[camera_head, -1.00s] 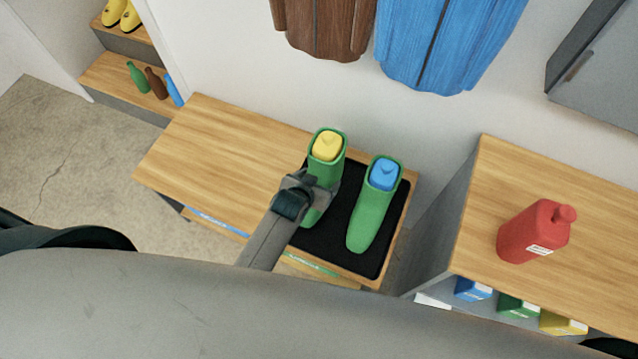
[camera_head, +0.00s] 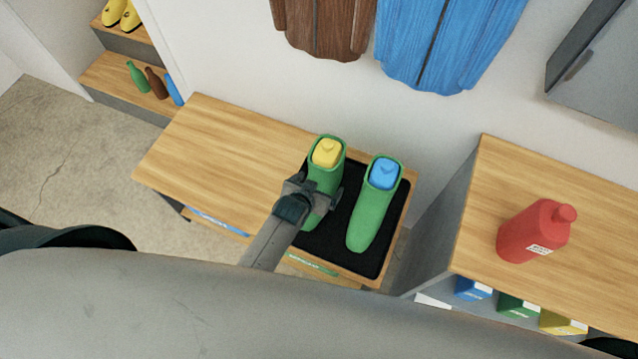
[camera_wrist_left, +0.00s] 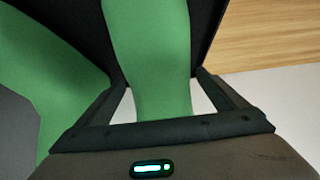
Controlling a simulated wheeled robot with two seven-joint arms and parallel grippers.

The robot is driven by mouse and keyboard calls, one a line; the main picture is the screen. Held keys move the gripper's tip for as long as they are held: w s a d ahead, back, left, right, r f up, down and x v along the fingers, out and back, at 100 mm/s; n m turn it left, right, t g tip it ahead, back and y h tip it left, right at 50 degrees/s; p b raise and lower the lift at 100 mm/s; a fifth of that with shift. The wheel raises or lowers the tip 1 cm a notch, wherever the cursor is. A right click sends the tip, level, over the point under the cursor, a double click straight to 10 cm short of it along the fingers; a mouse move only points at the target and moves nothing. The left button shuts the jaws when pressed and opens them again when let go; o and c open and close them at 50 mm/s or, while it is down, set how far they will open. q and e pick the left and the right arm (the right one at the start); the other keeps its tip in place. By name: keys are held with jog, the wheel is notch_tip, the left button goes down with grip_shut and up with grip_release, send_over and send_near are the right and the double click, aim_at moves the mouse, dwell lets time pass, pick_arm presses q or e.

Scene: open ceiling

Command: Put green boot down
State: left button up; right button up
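A green boot (camera_head: 325,177) with a yellow insert (camera_head: 327,152) in its top stands upright over the left part of a black mat (camera_head: 340,237). A second green boot (camera_head: 371,218) with a blue insert (camera_head: 384,173) stands on the mat to its right. My left gripper (camera_head: 318,192) is around the left boot. In the left wrist view that boot (camera_wrist_left: 152,60) is between my fingers, with narrow gaps at its sides, so the gripper looks open. The other boot (camera_wrist_left: 45,75) is at the left there. The boot's sole contact is hidden. My right gripper is out of view.
The mat lies on the right end of a wooden bench (camera_head: 225,150), whose left part is clear. A wooden-topped cabinet (camera_head: 490,200) with a red bottle (camera_head: 533,232) stands at the right. Brown (camera_head: 325,25) and blue (camera_head: 445,45) garments hang above the bench.

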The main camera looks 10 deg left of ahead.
pick_arm(q)
jog(key=shift+r, duration=0.2)
jog(key=v, duration=1.2)
jog(key=shift+f, duration=0.1)
dwell(0.7)
